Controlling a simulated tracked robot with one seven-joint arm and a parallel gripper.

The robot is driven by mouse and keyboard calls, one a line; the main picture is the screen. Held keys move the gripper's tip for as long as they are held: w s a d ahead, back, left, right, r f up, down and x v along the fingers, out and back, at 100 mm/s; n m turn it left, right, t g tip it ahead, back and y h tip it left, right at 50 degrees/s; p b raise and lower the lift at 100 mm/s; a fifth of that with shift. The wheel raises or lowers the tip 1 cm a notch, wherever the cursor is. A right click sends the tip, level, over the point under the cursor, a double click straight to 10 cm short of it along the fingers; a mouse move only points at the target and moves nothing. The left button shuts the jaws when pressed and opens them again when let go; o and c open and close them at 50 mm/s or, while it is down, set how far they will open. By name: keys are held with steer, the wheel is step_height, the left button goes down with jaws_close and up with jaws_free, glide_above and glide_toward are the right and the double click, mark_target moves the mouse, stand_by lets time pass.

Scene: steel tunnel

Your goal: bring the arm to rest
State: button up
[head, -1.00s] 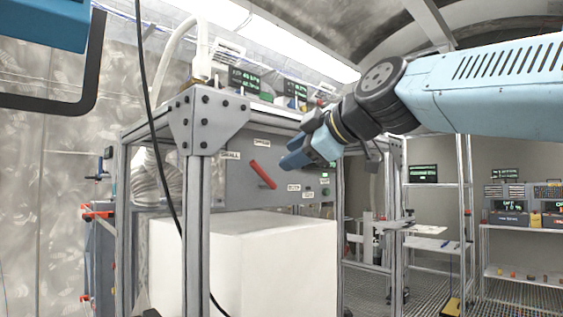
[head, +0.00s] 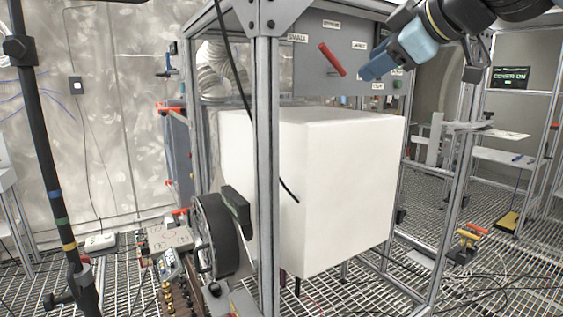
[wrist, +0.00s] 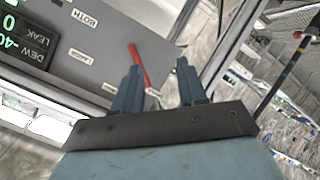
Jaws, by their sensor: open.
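My gripper (head: 374,70) is at the upper right in the head view, in front of the grey panel (head: 309,72). In the wrist view my gripper (wrist: 157,82) shows two blue fingers standing apart with nothing between them. A red lever (head: 332,59) on the panel lies to the left of the fingertips in the head view. In the wrist view the red lever (wrist: 139,62) appears beyond the fingers; I cannot tell the exact distance, but no grip on it shows. My arm reaches in from the upper right.
A large white box (head: 350,190) sits within the metal frame (head: 266,160) below the panel. A black pole (head: 45,165) stands at the left and a dark wheel (head: 212,236) at the front. Cables lie on the grating floor (head: 500,285) at right.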

steer(key=s+d+f+m+g+h, duration=0.1)
steer(key=f+m, duration=0.3)
steer(key=f, duration=0.5)
steer(key=s+d+f+m+g+h, duration=0.2)
steer(key=s+f+m+g, duration=0.1)
steer(key=f, duration=0.7)
steer(key=s+d+f+m+g+h, duration=0.2)
steer(key=s+f+m, duration=0.2)
steer(key=f, duration=0.5)
steer(key=shift+s+d+f+m, duration=0.15)
steer(key=shift+s+d+m, duration=0.05)
steer(key=shift+m, duration=1)
